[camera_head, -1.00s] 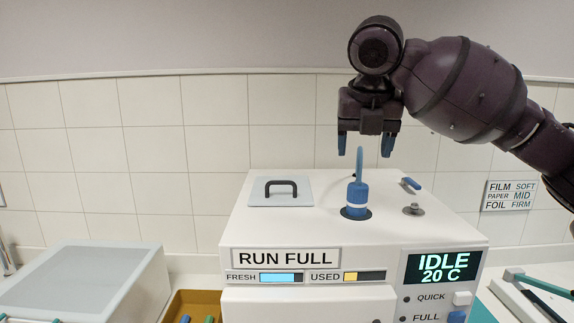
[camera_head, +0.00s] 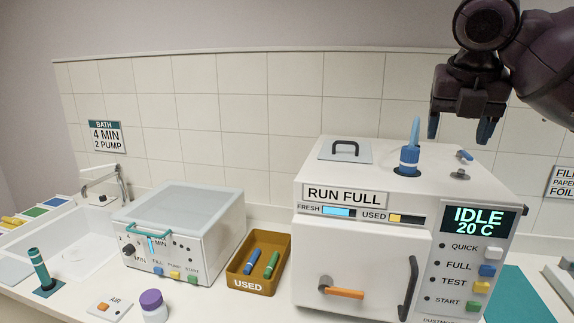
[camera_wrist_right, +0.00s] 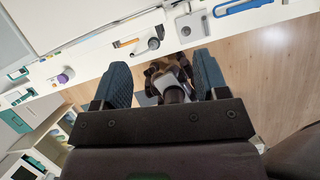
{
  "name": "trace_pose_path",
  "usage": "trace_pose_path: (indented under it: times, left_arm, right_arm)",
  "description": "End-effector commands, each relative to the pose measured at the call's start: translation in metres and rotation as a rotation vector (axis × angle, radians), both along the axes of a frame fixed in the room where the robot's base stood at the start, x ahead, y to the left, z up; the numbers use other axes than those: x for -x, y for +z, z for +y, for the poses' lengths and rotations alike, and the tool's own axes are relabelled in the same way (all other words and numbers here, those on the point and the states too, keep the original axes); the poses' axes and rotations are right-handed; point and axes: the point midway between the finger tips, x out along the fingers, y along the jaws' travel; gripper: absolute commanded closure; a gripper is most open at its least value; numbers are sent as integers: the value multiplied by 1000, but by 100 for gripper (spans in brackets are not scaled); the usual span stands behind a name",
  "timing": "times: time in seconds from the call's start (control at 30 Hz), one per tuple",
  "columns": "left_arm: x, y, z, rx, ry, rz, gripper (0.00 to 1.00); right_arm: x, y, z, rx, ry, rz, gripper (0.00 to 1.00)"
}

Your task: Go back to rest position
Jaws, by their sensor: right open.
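My right gripper (camera_head: 460,128) is at the upper right of the head view, fingers pointing down. It is open and empty, above and to the right of the blue plug with its upright loop (camera_head: 410,160), and apart from it. The plug stands in a dark round socket on top of the white machine (camera_head: 370,250). The right wrist view shows its two blue fingers (camera_wrist_right: 165,82) spread apart, with nothing held between them. Part of my own body shows between the fingers. My left gripper is not in view.
A white bath box with a clear lid (camera_head: 185,198), a brown USED tray (camera_head: 284,265) with pens, a purple-capped jar (camera_head: 153,305) and a sink (camera_head: 75,250) stand left of the machine. The machine's display (camera_head: 478,220) reads IDLE 20 C. Wooden floor (camera_wrist_right: 270,75) shows in the wrist view.

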Motion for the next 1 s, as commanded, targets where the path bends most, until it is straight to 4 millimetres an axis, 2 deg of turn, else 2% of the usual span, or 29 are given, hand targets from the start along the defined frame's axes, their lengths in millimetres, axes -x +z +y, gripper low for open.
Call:
trace_pose_path:
  times: [0.03,0.27,0.47,0.53,0.7,1.0]
  left_arm:
    - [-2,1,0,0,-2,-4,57]
    - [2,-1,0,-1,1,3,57]
    - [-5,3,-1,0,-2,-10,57]
    - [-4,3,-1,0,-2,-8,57]
    - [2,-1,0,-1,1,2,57]
    - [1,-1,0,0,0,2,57]
  right_arm:
    - [0,0,0,0,0,0,33]
    - [-8,-55,14,-50,-74,1,33]
    - [-10,-113,28,-120,-164,0,33]
    - [-8,-139,34,-157,-210,0,33]
    - [2,-202,49,-265,-345,1,33]
    - [36,-292,68,-468,-631,10,33]
